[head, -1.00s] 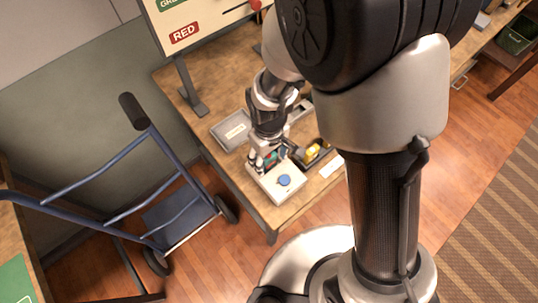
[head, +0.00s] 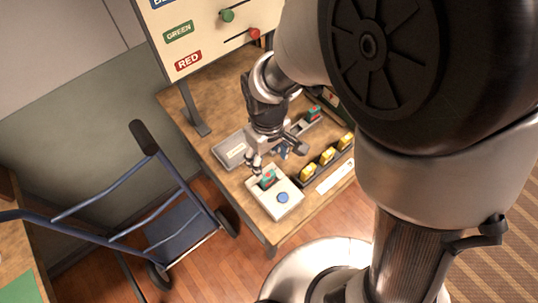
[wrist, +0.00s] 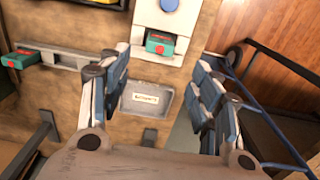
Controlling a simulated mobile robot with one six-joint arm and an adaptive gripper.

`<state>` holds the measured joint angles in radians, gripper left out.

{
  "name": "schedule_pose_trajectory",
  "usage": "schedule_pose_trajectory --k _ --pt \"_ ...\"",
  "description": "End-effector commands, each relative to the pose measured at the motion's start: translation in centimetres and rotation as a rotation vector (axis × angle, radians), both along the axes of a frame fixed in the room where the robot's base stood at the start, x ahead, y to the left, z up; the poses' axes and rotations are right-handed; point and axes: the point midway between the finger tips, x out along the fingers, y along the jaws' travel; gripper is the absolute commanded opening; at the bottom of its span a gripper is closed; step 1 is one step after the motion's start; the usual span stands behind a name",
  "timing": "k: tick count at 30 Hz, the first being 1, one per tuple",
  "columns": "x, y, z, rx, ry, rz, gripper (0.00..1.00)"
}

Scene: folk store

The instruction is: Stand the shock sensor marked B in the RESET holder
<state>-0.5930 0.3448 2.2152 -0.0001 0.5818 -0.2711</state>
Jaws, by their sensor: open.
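A green sensor with a red face (head: 268,179) sits in a slot of a white block (head: 288,209) with a round blue button (head: 283,198). In the wrist view the sensor (wrist: 160,42) is in the block, ahead of my fingers and apart from them. My gripper (head: 276,154) is open and empty, above and behind the block; its spread fingers (wrist: 163,58) show in the wrist view. Another green and red sensor (head: 314,113) stands in a grey rack, also seen in the wrist view (wrist: 20,60). I cannot read a letter on either sensor, nor a RESET label.
A grey tray (head: 230,153) with an unreadable label lies left of my gripper. Several yellow sensors (head: 327,156) stand in a dark rack at right, beside a white label strip (head: 335,177). A sign board (head: 195,35) stands behind. A blue hand truck (head: 170,225) is beside the table.

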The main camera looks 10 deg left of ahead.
Motion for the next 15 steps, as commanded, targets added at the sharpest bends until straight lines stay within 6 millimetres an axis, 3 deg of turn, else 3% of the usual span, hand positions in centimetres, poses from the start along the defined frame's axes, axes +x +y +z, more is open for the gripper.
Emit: schedule_pose_trajectory --k 10,15 --pt "0.2 -0.4 1.4 0.006 -0.009 -0.018 0.58" --pt "0.8 -4.1 6.4 0.045 -0.071 -0.156 0.58"
